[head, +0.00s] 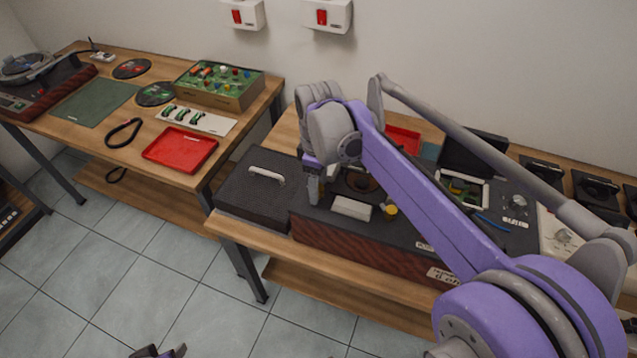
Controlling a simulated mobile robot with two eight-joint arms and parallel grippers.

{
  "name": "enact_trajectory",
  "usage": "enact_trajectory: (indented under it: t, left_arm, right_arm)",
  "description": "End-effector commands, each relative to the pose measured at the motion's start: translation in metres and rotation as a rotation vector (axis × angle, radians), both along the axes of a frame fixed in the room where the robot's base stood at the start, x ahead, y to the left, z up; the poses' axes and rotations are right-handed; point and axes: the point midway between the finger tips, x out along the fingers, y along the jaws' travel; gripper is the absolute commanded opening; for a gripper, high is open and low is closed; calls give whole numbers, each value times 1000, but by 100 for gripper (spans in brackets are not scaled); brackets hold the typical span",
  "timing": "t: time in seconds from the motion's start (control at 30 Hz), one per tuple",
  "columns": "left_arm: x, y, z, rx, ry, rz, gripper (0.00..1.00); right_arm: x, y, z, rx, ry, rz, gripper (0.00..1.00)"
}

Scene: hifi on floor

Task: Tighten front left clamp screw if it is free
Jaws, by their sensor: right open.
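A dark hi-fi unit (322,221) with a reddish wood front stands on the right bench. On its top are a white block (351,208), a small yellow round part (390,211) and a dark round part partly behind my arm. My right gripper (314,188) points down over the left part of the unit's top, open; nothing shows between its fingers. I cannot tell whether it touches anything. I cannot make out the front left clamp screw, which is too small or hidden by the gripper.
A dark case (258,197) with a pale handle sits left of the unit. My right arm crosses over the right bench. The left bench holds a red tray (180,149), a green mat (93,104), a parts box (219,85) and a turntable (45,78).

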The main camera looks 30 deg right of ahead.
Motion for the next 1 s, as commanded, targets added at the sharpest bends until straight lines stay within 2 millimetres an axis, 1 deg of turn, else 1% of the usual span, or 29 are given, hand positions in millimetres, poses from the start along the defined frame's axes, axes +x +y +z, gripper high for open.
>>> enact_trajectory:
  t: [0.03, 0.07, 0.1, 0.17, 0.3, 0.4, 0.77, 1.0]
  left_arm:
    - [0, 0, 0, 0, 0, 0, 50]
    - [0, 0, 0, 0, 0, 0, 50]
    - [0, 0, 0, 0, 0, 0, 50]
    - [0, 0, 0, 0, 0, 0, 50]
    - [0, 0, 0, 0, 0, 0, 50]
    - [0, 0, 0, 0, 0, 0, 50]
    - [0, 0, 1, 0, 0, 0, 50]
    - [1, 0, 4, 0, -2, 0, 50]
  right_arm:
    - [0, 0, 0, 0, 0, 0, 62]
    - [0, 0, 0, 0, 0, 0, 58]
    - [0, 0, 0, 0, 0, 0, 51]
    - [0, 0, 0, 0, 0, 0, 40]
    - [0, 0, 0, 0, 0, 0, 15]
    - [0, 0, 0, 0, 0, 0, 0]
    - [0, 0, 1, 0, 0, -21, 0]
    - [0, 0, 1, 0, 0, -131, 0]
